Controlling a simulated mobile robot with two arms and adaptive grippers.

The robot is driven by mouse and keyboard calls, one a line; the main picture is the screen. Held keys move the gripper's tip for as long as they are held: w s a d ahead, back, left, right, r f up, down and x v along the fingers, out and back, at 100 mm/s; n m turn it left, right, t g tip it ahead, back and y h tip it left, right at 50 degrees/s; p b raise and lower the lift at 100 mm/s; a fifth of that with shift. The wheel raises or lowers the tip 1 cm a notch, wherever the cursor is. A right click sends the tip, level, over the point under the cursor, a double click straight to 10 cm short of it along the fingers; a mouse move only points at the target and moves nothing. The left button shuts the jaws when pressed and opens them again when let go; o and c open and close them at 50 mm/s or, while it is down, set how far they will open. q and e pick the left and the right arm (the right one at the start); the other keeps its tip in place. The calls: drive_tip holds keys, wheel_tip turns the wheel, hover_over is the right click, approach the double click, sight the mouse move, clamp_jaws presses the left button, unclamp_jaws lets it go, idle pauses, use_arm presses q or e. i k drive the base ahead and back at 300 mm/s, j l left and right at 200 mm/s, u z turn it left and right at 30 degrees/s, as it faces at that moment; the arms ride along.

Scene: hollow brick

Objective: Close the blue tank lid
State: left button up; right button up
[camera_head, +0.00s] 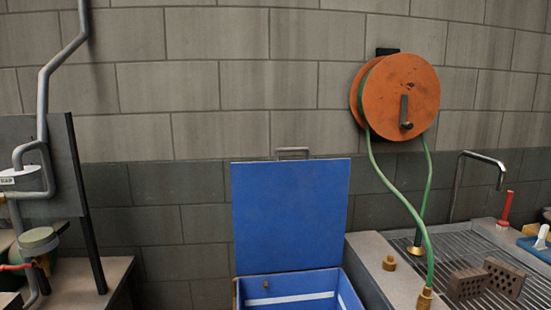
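The blue tank lid (291,212) stands upright, raised above the back edge of the blue tank (243,290) in the lower middle of the head view. A grey handle (292,152) sits at the lid's top edge, close to the wall. The tank is open, with a white stripe along its inside wall and a small brown piece at its back left. The tank's front and bottom are cut off by the frame's lower edge. Neither of my grippers shows.
An orange hose reel (412,82) hangs on the wall, its green hose (389,188) dropping to the right-hand counter (372,258). Hollow bricks (468,284) lie on the counter's grating near a metal faucet (484,158). Pipes and a left bench (114,274) stand left of the tank.

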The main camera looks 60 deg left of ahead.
sight(288, 215)
drive_tip(key=j+u, duration=0.2)
drive_tip(key=u, duration=1.45)
drive_tip(key=j+u, duration=0.25)
